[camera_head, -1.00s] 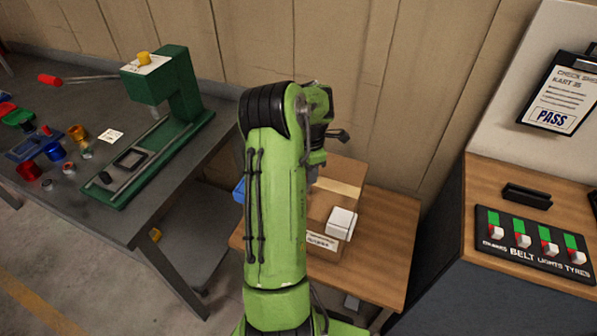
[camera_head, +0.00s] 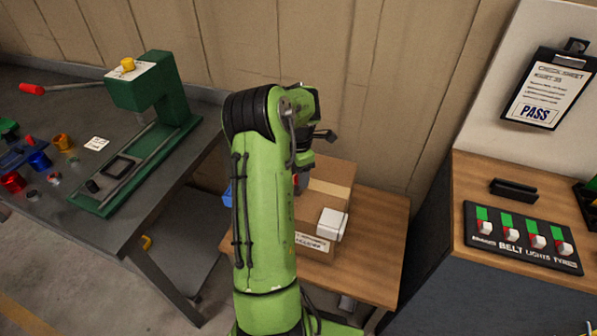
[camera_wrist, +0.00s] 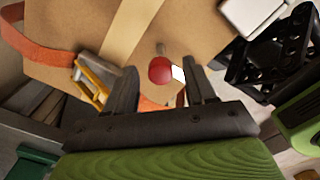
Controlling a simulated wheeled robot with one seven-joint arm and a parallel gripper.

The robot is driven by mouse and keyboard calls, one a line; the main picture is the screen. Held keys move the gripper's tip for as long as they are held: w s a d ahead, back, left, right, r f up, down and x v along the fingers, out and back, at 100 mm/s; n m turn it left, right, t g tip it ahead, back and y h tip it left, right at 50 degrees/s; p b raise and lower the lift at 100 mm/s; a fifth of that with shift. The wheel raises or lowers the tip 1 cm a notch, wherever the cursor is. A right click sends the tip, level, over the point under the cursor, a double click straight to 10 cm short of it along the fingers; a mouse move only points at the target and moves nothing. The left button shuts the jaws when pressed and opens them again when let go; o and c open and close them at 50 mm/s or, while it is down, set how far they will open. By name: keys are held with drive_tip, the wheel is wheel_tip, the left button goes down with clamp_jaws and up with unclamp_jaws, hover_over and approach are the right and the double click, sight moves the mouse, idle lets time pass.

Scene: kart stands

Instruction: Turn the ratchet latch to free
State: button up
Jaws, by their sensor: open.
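In the wrist view a cardboard box (camera_wrist: 115,50) lies below my gripper (camera_wrist: 160,67), with an orange strap (camera_wrist: 40,42) along its side. A metal ratchet with a yellow-orange lever (camera_wrist: 90,85) sits at the strap, left of my left finger. A round red knob (camera_wrist: 159,71) on a short grey stem shows between my two open fingers. A white patch lies beside it, near the right finger. I cannot tell whether the fingers touch the knob, or which part is the latch. In the head view my arm hides most of the gripper and part of the box (camera_head: 330,178).
The box stands on a wooden table (camera_head: 375,250) with a white block (camera_head: 331,224) on it. Left is a grey bench (camera_head: 60,195) with a green press (camera_head: 150,95). Right is a cabinet with a switch panel (camera_head: 523,237) and a clipboard (camera_head: 548,88).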

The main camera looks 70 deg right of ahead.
wheel_tip(320, 180, up, 16)
drive_tip(key=p, duration=0.3)
drive_tip(key=shift+p, duration=0.4)
drive_tip(key=shift+w+f, duration=0.1)
